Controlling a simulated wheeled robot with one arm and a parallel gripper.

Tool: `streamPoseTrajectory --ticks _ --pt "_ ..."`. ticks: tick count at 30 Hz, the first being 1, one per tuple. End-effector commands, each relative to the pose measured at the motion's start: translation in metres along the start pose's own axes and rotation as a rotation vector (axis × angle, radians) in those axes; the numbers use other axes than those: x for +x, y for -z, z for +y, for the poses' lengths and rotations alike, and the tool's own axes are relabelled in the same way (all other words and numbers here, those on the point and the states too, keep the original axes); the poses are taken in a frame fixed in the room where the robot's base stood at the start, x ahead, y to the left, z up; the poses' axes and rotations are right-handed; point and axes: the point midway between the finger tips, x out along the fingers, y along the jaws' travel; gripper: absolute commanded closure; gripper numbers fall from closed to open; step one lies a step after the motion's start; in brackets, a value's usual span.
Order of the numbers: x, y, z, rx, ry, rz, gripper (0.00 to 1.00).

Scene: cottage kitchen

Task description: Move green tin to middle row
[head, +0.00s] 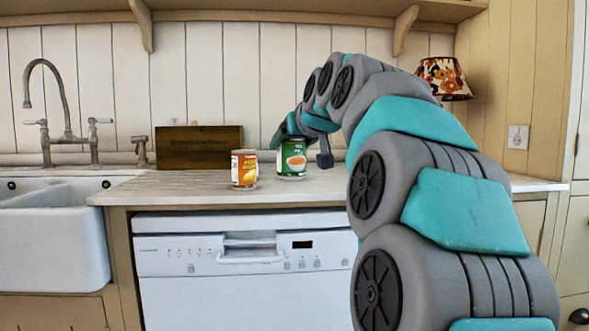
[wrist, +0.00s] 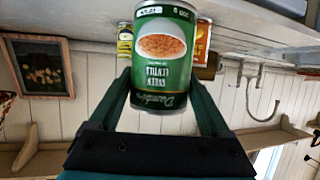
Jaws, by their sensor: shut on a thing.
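The green tin (head: 291,160) has a label with a bowl of orange food on it. It is upright at the worktop, right of an orange tin (head: 244,170); I cannot tell whether its base touches the surface. In the wrist view, which is upside down, the green tin (wrist: 163,55) fills the space between the two fingers of my gripper (wrist: 160,98). My gripper is shut on it from its sides. No marked middle row is clear in either view.
A yellow tin (wrist: 124,36) shows partly behind the green tin in the wrist view. A wooden board (head: 199,147) leans on the back wall. The sink (head: 50,235) is at left, a patterned lamp (head: 444,78) at right. The worktop's left part is clear.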

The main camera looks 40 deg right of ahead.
Motion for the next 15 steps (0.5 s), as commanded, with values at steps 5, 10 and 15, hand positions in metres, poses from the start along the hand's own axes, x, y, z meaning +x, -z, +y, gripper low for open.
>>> streamPoseTrajectory --ticks 5,10,15 --pt "0.031 0.007 0.014 0.002 -0.001 -0.004 1.0" --pt "0.056 0.014 0.026 0.002 0.0 -0.005 1.0" --pt "0.078 0.021 0.037 0.002 -0.002 -0.003 1.0"
